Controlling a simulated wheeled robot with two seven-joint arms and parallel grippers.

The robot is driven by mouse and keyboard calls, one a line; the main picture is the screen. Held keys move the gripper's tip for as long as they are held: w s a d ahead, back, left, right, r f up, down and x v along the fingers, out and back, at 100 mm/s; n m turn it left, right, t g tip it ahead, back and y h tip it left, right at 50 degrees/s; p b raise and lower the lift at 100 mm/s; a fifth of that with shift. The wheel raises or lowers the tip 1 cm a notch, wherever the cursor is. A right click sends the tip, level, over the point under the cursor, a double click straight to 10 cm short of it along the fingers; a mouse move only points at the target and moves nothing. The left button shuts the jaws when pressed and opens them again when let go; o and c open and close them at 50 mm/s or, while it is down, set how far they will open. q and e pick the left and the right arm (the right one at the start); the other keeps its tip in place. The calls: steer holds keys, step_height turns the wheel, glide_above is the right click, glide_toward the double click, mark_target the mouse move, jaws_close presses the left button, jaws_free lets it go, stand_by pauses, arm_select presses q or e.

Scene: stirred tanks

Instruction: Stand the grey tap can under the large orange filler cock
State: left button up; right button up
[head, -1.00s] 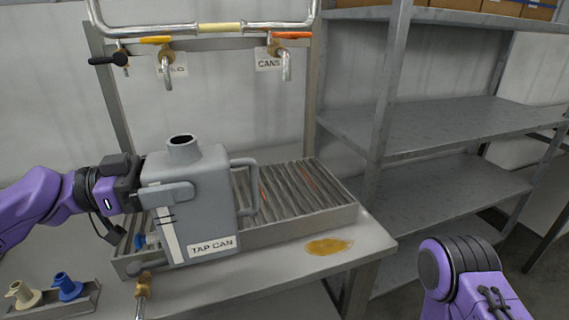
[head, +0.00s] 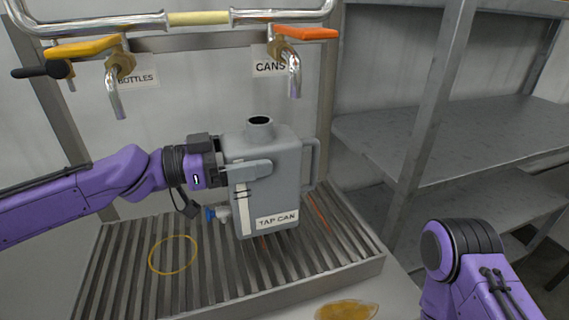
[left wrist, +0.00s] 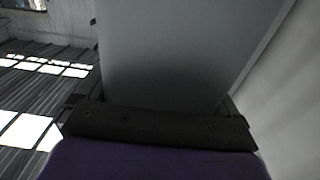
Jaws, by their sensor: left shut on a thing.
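The grey tap can (head: 262,180), labelled TAP CAN, is upright, with its open neck (head: 260,123) on top and its handle at the right. A small blue and whitish fitting (head: 214,214) shows at its lower left. My left gripper (head: 222,165) is shut on the can's left side; the can's grey wall (left wrist: 175,50) fills the middle of the left wrist view. The orange-handled cock (head: 303,34) hangs above the CANS sign; its spout (head: 294,82) appears up and right of the neck. I cannot tell whether the can's base touches the slatted tray.
The slatted tray (head: 215,307) lies below, with a yellow ring (head: 173,255) on its left and orange marks (head: 319,213) partly hidden by the can. A yellow-handled cock (head: 88,48) is at left. Grey shelving (head: 430,110) stands right. A yellow-brown puddle (head: 346,309) lies in front.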

mark_target(284, 163)
arm_select(q)
steer(key=p+x, duration=0.1)
steer(key=x, duration=0.5)
steer(key=shift+w+d+r, duration=0.1)
steer(key=shift+d+r, duration=0.05)
steer(key=shift+d, duration=0.25)
step_height(284, 163, down, 3)
steer(key=shift+f+p, duration=0.1)
steer(key=shift+p, duration=0.45)
steer(key=shift+a+f, duration=0.1)
steer(key=shift+f, duration=0.25)
steer(key=shift+f+b, duration=0.1)
steer(key=shift+b, duration=0.25)
steer(key=o, duration=1.4)
steer(key=shift+o, duration=0.2)
steer(key=shift+r+p, duration=0.3)
steer(key=shift+p, duration=0.15)
steer(key=b+v, duration=0.2)
steer(key=v, duration=1)
steer(key=shift+f, duration=0.15)
